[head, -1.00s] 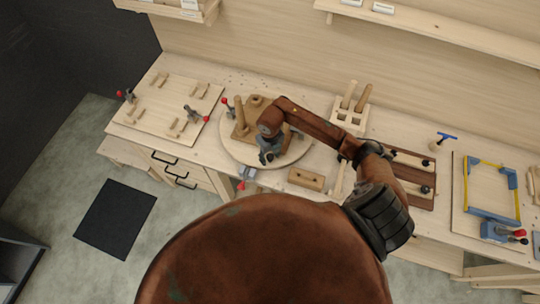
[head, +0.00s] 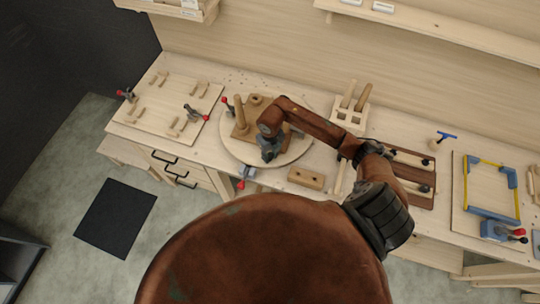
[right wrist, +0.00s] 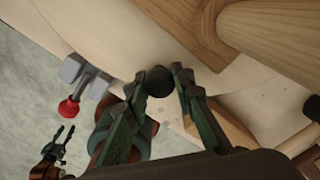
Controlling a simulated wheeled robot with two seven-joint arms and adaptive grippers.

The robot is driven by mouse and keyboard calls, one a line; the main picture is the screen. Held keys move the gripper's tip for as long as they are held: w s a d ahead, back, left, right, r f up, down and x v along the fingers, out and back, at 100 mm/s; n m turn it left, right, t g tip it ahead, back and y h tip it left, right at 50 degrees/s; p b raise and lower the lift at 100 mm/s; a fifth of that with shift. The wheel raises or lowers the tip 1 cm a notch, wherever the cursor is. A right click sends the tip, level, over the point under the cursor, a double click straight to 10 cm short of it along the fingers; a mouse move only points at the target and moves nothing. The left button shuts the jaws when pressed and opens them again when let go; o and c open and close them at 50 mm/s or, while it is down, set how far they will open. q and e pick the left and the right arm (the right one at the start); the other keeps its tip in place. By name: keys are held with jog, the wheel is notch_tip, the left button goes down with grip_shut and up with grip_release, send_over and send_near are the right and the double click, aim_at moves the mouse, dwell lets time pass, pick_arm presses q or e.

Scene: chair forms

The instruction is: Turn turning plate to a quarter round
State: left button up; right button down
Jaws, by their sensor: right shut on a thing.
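The turning plate (head: 232,149) is a pale round wooden disc on the bench in the head view. It carries a square wooden block with an upright peg (head: 240,110) and a low round piece. My right gripper (head: 268,153) reaches down at the plate's near edge. In the right wrist view its dark green fingers are shut on a dark round knob (right wrist: 158,81) at the plate's edge (right wrist: 130,45). The knob is hidden in the head view. My left gripper (right wrist: 62,138) shows small at the lower left of the wrist view, fingers apart and empty.
A red-tipped clamp (head: 241,183) sits at the bench's front edge, close to the plate; another red-handled clamp (head: 226,103) stands to its left. A wooden block (head: 306,178) lies to the right. A tool rack (head: 349,117) stands behind right.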

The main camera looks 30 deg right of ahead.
pick_arm(q)
jog(key=shift+w, duration=0.3)
pick_arm(e)
jog(key=shift+d, duration=0.15)
